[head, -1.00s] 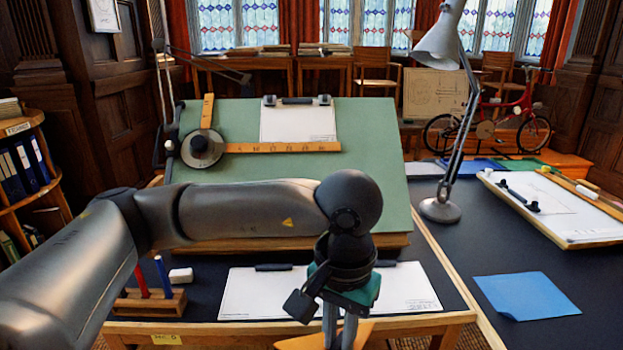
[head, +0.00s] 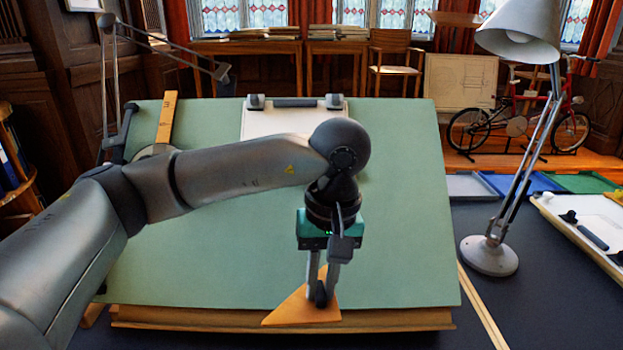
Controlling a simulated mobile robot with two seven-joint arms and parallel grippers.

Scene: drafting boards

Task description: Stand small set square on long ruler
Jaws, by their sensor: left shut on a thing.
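An orange triangular set square (head: 291,311) hangs in my left gripper (head: 320,290), which is shut on it. The set square shows in front of the lower edge of the green drafting board (head: 230,255). I cannot tell whether it touches the board. A short upright ruler (head: 167,118) of the drafting machine shows at the board's upper left. The long ruler is hidden behind my left arm. My right gripper is not in view.
A wooden ledge (head: 220,318) runs along the board's bottom. A grey lamp (head: 489,256) stands to the right, beside trays. The board's lower right is clear.

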